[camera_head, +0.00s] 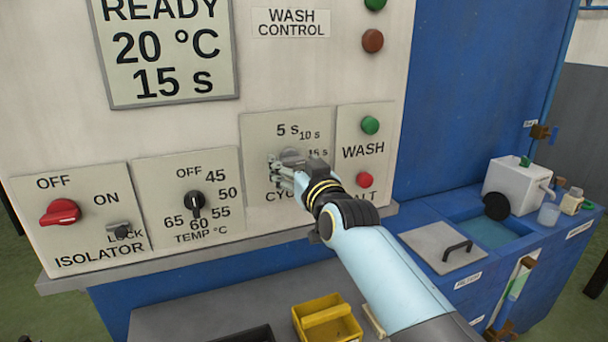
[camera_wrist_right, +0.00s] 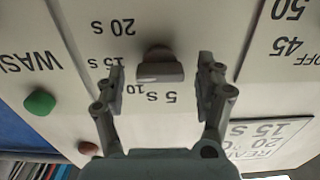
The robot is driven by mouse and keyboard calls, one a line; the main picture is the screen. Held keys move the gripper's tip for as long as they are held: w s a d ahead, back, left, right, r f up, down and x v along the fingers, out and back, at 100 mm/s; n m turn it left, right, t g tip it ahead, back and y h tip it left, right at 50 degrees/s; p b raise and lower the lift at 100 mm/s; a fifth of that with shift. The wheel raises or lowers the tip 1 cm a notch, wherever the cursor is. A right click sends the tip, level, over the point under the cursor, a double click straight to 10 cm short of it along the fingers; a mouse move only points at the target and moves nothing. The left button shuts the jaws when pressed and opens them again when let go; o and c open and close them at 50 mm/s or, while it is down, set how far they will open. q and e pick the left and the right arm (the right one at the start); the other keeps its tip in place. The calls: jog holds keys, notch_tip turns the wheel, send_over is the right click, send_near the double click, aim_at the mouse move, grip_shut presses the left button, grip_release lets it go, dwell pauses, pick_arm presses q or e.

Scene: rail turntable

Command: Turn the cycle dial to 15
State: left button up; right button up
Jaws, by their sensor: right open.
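The cycle dial (camera_head: 291,154) sits on the panel plate marked 5 s, 10 s and 15 s. In the head view my right gripper (camera_head: 284,172) covers most of it. In the right wrist view, which is turned upside down, the dial (camera_wrist_right: 159,70) is a grey-brown knob with a raised bar, surrounded by the marks 5, 10, 15 and 20 s. My right gripper (camera_wrist_right: 160,84) is open, with one finger on each side of the knob and a gap to both. I cannot tell which mark the knob points at. My left gripper is not in view.
The display (camera_head: 165,50) reads READY, 20 °C, 15 s. To the left are the temperature dial (camera_head: 195,204) and red isolator switch (camera_head: 61,212). Close right are the green wash button (camera_head: 370,125) and a red button (camera_head: 365,180). A yellow tray (camera_head: 325,318) lies below.

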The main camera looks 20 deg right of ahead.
jog(key=s, duration=1.1)
jog(key=shift+s+d, duration=0.15)
